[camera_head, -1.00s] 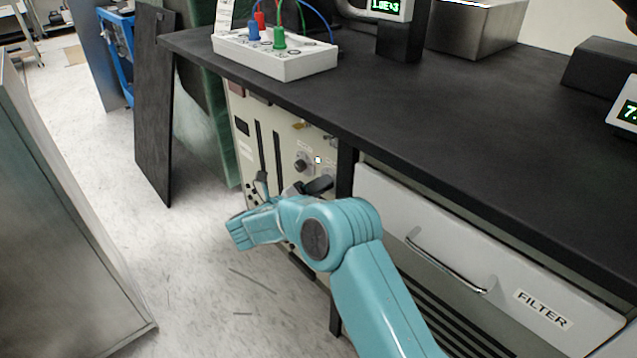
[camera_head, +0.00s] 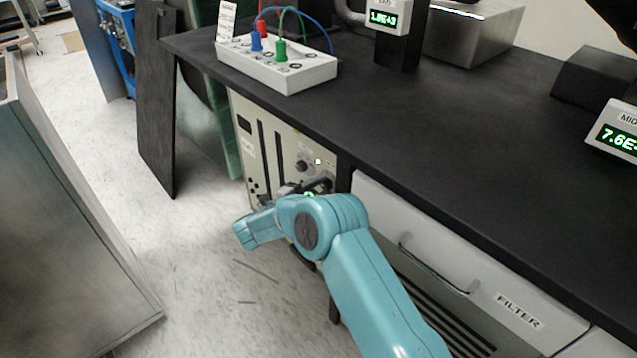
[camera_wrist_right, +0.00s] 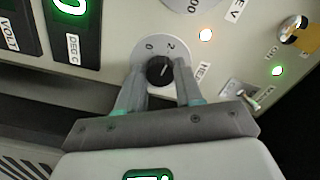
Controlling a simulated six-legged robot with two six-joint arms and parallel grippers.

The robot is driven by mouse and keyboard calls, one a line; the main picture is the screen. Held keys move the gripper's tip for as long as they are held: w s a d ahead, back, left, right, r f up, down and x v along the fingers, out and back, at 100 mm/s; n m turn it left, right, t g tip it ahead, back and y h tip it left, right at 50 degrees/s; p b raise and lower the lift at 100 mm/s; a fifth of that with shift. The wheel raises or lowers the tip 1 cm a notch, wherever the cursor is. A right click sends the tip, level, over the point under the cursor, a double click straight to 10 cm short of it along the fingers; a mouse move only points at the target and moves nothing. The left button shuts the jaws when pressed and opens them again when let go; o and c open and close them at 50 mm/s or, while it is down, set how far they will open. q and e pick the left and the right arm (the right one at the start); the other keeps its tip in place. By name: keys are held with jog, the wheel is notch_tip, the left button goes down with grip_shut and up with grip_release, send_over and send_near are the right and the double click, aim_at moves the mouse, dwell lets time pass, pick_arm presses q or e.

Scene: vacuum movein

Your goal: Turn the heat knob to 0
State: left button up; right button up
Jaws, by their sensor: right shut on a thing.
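The heat knob (camera_wrist_right: 160,71) is a small black knob on a pale round dial plate (camera_wrist_right: 144,50) in the right wrist view. The figures 0 and 2 show on the plate, above left and above right of the knob. My right gripper (camera_wrist_right: 166,76) has its two grey fingers on either side of the knob and is shut on it. The knob's pointer is too small to read for certain. In the head view my right gripper (camera_head: 318,186) is at the panel (camera_head: 262,145) under the bench, mostly hidden by my teal arm. My left gripper is not in view.
A second knob (camera_head: 302,165) sits higher on the panel. The black bench top (camera_head: 430,110) overhangs the panel. A white FILTER drawer (camera_head: 450,260) is to the right.

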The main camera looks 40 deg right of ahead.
jog(key=n+p, duration=0.2)
jog(key=n, duration=0.3)
jog(key=shift+n+p, duration=0.3)
jog(key=shift+p, duration=0.1)
jog(key=shift+s+f+n+p, duration=0.15)
jog(key=shift+n+p, duration=0.7)
jog(key=shift+n, duration=1.45)
jog(key=o, duration=1)
jog(key=shift+o, duration=0.2)
jog(key=shift+a, duration=0.15)
jog(key=s+a+p, duration=0.1)
jog(key=a+p, duration=0.1)
jog(key=a, duration=1.4)
jog(key=shift+s, duration=0.1)
